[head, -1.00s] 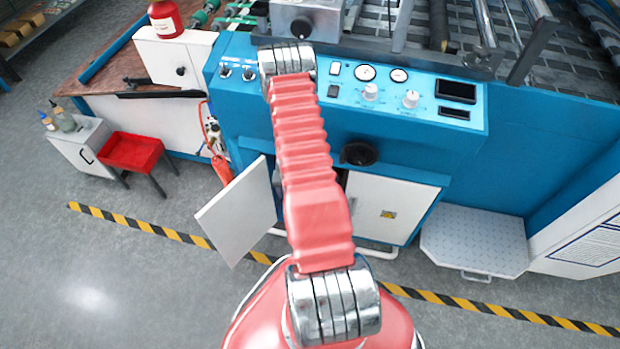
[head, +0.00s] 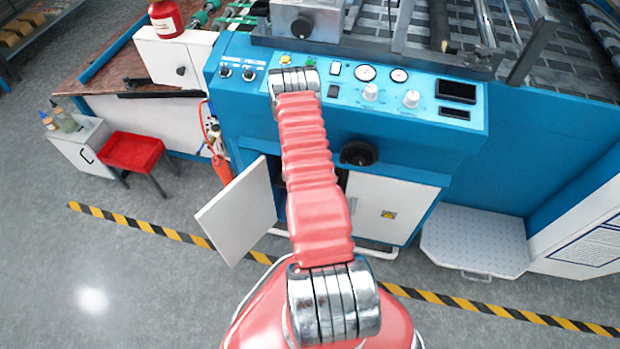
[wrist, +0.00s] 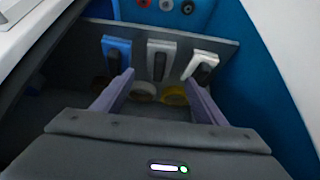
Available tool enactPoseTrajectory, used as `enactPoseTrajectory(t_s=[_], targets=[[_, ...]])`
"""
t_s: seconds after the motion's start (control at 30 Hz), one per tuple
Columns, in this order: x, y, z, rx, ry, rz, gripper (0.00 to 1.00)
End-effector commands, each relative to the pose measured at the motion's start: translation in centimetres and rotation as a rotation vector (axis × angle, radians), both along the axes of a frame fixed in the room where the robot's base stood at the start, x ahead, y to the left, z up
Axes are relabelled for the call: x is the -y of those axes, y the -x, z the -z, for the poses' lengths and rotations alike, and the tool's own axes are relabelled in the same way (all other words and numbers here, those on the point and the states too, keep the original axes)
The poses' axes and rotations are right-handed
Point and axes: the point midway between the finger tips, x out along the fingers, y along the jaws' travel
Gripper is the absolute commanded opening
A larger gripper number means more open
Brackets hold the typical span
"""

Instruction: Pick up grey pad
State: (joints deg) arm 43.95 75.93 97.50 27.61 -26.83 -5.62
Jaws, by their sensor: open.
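In the wrist view, three pads with dark handles hang in a row on a grey panel inside the open cabinet. The middle one looks like the grey pad (wrist: 161,46); a blue pad (wrist: 117,50) is on its left and a paler, whitish pad (wrist: 203,60) on its right. My gripper (wrist: 160,88) is open and empty, its two fingers spread on either side of the middle pad's line and apart from it. The gripper is hidden in the head view, behind my arm.
Tape rolls, one yellow (wrist: 174,96), sit below the pads. Several round coloured items (wrist: 166,5) are above the panel. In the head view, the open white cabinet door (head: 238,212) stands left of my arm, and the closed door (head: 388,210) is on the right.

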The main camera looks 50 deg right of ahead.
Motion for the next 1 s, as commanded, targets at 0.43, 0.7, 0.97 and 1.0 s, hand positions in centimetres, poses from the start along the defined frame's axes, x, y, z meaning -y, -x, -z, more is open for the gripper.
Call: enactPoseTrajectory(t_s=[0.43,0.7,0.97,1.0], targets=[[1.0,-0.4,1.7,0.0,-0.001,0.001,0.65],[1.1,-0.4,2.2,-0.001,-0.002,0.001,0.65],[2.2,-0.7,4.5,-0.001,-0.002,0.001,0.65],[2.4,-0.8,4.9,-0.001,-0.002,0.001,0.65]])
